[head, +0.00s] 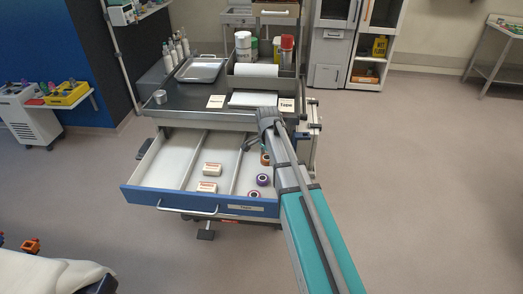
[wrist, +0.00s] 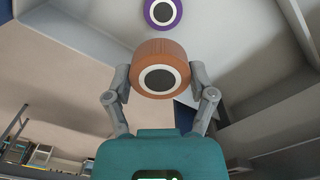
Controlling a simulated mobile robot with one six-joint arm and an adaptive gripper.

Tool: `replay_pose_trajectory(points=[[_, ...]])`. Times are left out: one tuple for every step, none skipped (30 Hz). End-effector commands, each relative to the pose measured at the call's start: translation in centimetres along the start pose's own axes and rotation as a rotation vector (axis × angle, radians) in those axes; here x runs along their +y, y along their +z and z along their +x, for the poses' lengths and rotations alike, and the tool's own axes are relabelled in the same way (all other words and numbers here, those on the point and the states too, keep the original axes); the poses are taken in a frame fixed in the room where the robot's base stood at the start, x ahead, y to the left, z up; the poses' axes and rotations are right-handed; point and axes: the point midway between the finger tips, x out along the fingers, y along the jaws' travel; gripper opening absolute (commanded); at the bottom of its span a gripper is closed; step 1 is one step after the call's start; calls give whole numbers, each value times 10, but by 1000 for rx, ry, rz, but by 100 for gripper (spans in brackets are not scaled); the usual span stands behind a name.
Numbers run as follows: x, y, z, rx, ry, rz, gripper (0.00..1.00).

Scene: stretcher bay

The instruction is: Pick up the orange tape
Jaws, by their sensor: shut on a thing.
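The orange tape (wrist: 160,54) is a short brown-orange roll with a white ring and a dark centre. In the wrist view my gripper (wrist: 160,75) has a finger on each side of it, shut on the roll. In the head view the orange tape (head: 265,159) shows at the right compartment of the open drawer, partly hidden by my gripper (head: 257,148). I cannot tell whether it touches the drawer floor. A purple tape (head: 263,180) lies nearer the drawer front and also shows in the wrist view (wrist: 163,12).
The open drawer (head: 165,199) has dividers and a blue front. The cart top (head: 185,97) above holds a tray, cards and bottles.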

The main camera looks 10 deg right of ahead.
Motion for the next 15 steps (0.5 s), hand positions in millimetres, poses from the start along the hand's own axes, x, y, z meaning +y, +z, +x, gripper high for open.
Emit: replay_pose_trajectory(points=[[13,3,-8,0,0,0,39],[17,4,-10,0,0,0,39],[22,5,-12,0,0,0,39],[26,6,-13,0,0,0,39],[29,7,-14,0,0,0,39],[33,7,-16,0,0,0,39],[35,8,-17,0,0,0,39],[37,8,-18,0,0,0,39],[40,9,-19,0,0,0,39],[41,9,-19,0,0,-1,39],[42,9,-20,0,0,-1,39],[44,10,-20,0,0,-1,39],[44,10,-20,0,0,-1,39],[45,10,-20,0,0,-1,39],[45,10,-20,0,0,-1,39]])
